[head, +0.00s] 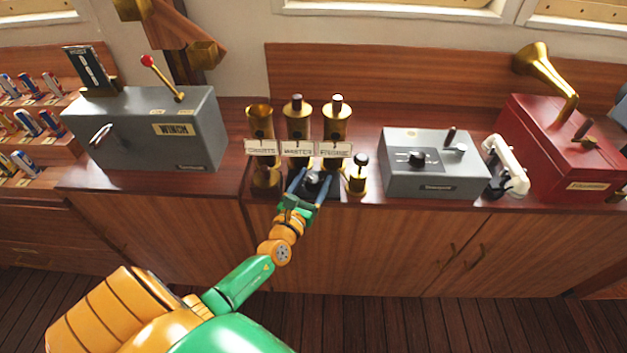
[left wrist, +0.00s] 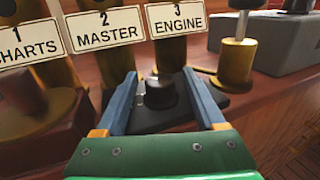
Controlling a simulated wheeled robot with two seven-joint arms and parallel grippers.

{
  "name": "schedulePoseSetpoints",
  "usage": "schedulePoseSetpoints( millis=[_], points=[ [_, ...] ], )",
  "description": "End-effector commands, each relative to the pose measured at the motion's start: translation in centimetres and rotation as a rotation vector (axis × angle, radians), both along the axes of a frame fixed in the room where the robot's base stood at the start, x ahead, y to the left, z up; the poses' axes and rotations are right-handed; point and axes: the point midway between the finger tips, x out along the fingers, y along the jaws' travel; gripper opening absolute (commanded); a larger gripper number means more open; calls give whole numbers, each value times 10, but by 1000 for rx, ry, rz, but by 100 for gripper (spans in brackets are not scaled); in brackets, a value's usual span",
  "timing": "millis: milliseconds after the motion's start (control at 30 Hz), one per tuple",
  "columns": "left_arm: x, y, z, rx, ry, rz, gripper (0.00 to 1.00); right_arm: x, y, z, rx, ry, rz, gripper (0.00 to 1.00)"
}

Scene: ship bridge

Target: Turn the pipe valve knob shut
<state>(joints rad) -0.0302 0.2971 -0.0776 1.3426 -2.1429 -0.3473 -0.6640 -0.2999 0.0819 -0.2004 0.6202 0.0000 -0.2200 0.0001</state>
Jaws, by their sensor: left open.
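A black round knob (head: 313,181) stands on a dark base plate at the front edge of the wooden counter, below the labelled brass pipes. In the left wrist view the knob (left wrist: 160,92) sits between the two blue fingers of my left gripper (left wrist: 160,76), with a gap visible on both sides. My left gripper (head: 316,176) is open, and its fingers reach along either side of the knob. My right gripper is not in view.
Three brass pipes (head: 298,122) with signs Charts, Master and Engine stand just behind the knob. A short brass post (head: 357,176) stands close on the right. A grey winch box (head: 150,132) is at left; a grey control box (head: 434,165) and red box (head: 560,150) are at right.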

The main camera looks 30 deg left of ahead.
Motion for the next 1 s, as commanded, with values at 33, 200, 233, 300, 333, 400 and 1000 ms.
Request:
schedulePoseSetpoints(
  millis=[33,200,233,300,333,400,1000],
  points=[
    [0,0,0,0,0,0,72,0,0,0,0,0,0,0],
    [0,0,0,0,0,0,36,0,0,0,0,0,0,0],
    [0,0,0,0,0,0,28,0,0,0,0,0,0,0],
    [-1,0,0,0,1,0,9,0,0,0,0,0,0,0],
    [-1,0,0,0,1,0,1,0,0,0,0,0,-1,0],
    [-1,0,0,0,1,0,0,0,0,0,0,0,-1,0],
    [0,-2,-1,-6,3,270,0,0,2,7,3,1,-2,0]
  ],
)
